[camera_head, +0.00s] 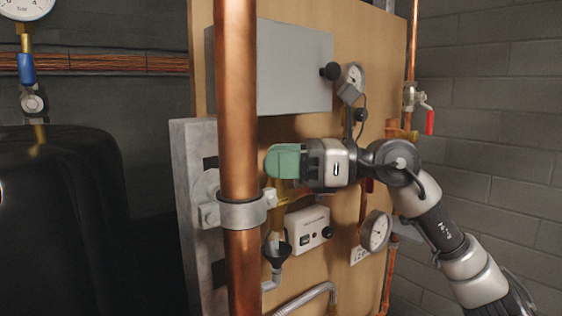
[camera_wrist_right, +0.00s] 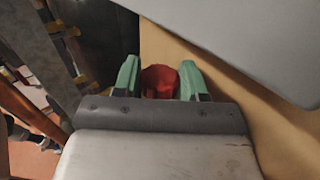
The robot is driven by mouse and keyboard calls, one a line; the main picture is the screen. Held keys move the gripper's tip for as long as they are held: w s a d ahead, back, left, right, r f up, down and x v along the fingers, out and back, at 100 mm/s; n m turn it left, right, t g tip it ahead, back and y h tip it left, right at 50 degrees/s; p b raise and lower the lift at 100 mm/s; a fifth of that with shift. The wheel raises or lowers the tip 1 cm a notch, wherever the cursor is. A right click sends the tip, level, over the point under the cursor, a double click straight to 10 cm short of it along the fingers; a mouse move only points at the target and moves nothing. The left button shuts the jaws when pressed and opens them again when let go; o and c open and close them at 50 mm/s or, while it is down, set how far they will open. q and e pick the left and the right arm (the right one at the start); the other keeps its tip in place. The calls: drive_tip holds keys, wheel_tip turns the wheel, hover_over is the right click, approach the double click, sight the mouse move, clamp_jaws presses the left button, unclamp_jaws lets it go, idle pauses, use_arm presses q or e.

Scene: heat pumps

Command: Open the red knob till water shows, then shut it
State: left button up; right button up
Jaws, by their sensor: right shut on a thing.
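The red knob (camera_wrist_right: 160,80) shows in the right wrist view, between the two green fingers of my right gripper (camera_wrist_right: 161,78). My right gripper (camera_head: 285,161) is shut on the knob, in front of the wooden board. In the head view the gripper hides the knob. Below it a brass fitting (camera_head: 279,218) leads down toward a black funnel (camera_head: 276,250). No water can be made out at the funnel. My left gripper is not in view.
A thick copper pipe (camera_head: 239,120) stands upright just left of my right gripper, held by a grey clamp (camera_head: 240,213). A grey box (camera_head: 290,70) is above the gripper. A white switch box (camera_head: 307,229) and a gauge (camera_head: 376,231) are below. A red-handled valve (camera_head: 428,118) is at right.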

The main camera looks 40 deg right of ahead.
drive_tip(key=shift+n+g+y, duration=0.5)
drive_tip(key=shift+g, duration=0.2)
drive_tip(key=o, duration=0.9)
drive_tip(key=shift+d, duration=0.1)
drive_tip(key=shift+s+d+f+b, duration=0.1)
drive_tip(key=shift+d+b, duration=0.1)
drive_tip(key=shift+b, duration=0.1)
drive_tip(key=shift+b+v, duration=2.6)
drive_tip(key=shift+v, duration=2.6)
drive_tip(key=shift+a, duration=0.1)
